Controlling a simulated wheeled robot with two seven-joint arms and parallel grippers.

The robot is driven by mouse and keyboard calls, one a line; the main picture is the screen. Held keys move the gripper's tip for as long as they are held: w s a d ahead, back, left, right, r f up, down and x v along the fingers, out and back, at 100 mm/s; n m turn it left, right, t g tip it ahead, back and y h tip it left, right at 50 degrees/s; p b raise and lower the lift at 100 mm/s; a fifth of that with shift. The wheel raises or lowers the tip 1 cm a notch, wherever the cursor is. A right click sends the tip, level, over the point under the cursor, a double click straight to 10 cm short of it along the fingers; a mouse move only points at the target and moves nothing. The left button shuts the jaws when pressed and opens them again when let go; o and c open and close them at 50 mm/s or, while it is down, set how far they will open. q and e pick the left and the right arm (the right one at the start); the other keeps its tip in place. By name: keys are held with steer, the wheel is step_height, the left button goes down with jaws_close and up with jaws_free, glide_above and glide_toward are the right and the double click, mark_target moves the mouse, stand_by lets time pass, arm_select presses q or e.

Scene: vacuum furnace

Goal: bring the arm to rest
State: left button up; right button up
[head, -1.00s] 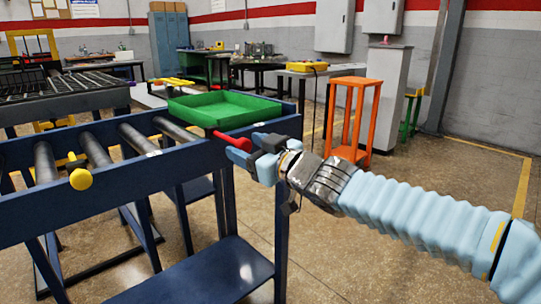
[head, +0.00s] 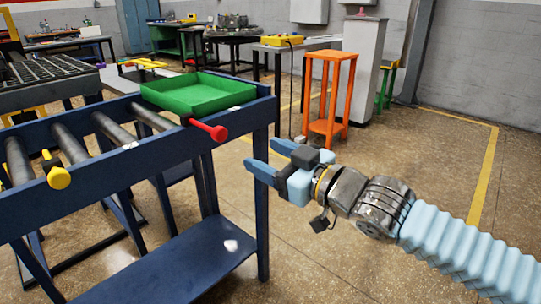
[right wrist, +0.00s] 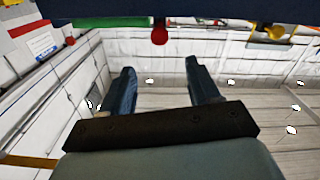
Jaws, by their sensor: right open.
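My right gripper (head: 262,160) is open and empty, with its blue fingers pointing left in the head view. It is in free air just right of the blue roller table's (head: 262,130) near end post, below and to the right of the red knob (head: 212,131). In the right wrist view the two fingers (right wrist: 158,90) stand well apart with nothing between them. The red knob also shows there (right wrist: 159,36), beyond the fingers. My left gripper is not in view.
A green tray (head: 198,108) sits on the roller table's far end. A yellow knob (head: 59,178) sticks out from the table's side rail. An orange stool (head: 331,90) stands behind my right gripper. The floor (head: 390,170) around my right arm is clear.

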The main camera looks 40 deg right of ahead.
steer(key=shift+w, duration=0.1)
steer(key=w+a+f+g+y, duration=0.1)
steer(key=w+a+f+g, duration=0.2)
steer(key=w+a+f, duration=0.4)
steer(key=w+a+f+g+y, duration=0.1)
steer(key=w+a+f+g, duration=0.3)
steer(key=f, duration=0.6)
steer(key=w+a+f+m+g, duration=0.1)
steer(key=a+f+g, duration=0.15)
steer(key=f, duration=0.65)
steer(key=a+f+g, duration=0.2)
steer(key=a+f, duration=0.2)
steer(key=f, duration=0.6)
steer(key=s+a+f+m+g, duration=0.2)
steer(key=s+f, duration=0.5)
steer(key=f, duration=0.4)
steer(key=s+a+f+m+g+y, duration=0.1)
steer(key=s+a+f+g, duration=0.2)
steer(key=s+f, duration=0.4)
step_height(320, 180, down, 4)
steer(key=shift+s+a+f+m+g, duration=0.25)
steer(key=shift+s+a+m+g, duration=0.05)
steer(key=shift+a+m+g, duration=0.15)
